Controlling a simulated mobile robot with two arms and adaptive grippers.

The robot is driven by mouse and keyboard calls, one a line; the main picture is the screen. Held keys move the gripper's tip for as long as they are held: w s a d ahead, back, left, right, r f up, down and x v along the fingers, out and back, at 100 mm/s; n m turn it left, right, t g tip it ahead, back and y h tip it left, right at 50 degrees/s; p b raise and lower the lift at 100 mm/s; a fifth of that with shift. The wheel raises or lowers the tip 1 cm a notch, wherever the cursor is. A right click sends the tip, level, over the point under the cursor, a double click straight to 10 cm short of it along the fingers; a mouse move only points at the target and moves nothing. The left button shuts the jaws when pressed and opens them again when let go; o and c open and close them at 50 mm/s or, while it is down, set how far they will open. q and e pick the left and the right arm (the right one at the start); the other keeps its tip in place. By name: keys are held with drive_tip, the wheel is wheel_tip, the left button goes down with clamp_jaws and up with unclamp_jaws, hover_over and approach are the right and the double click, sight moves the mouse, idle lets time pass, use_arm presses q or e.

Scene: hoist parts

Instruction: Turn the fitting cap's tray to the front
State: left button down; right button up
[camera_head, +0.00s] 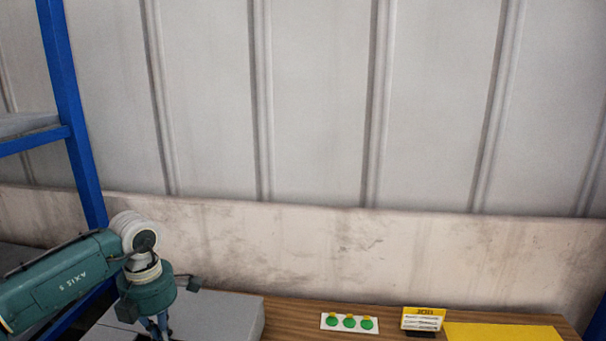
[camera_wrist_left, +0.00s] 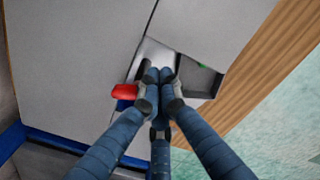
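A grey box (camera_head: 215,312) sits on the left of the wooden table in the head view. My left gripper (camera_head: 158,327) points down over it, cut off by the bottom edge. In the left wrist view the box's grey top (camera_wrist_left: 75,60) has an opening with a dark recess (camera_wrist_left: 198,76) and a small green spot. My left gripper's fingertips (camera_wrist_left: 158,76) are close together at this opening; I see nothing between them, and cannot tell whether they touch anything. No fitting cap can be made out. My right gripper is not in view.
A red piece (camera_wrist_left: 125,91) lies just left of the fingers. On the table (camera_head: 290,315) are a white panel with three green buttons (camera_head: 349,322), a yellow-and-white sign (camera_head: 423,318) and a yellow mat (camera_head: 500,332). A blue rack post (camera_head: 75,120) stands at left.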

use_arm(q)
wheel_tip(320, 180, up, 6)
drive_tip(key=m+p, duration=0.2)
drive_tip(key=p, duration=0.1)
drive_tip(key=shift+s+d, duration=0.15)
drive_tip(key=shift+s, duration=0.1)
idle(0.6)
idle(0.5)
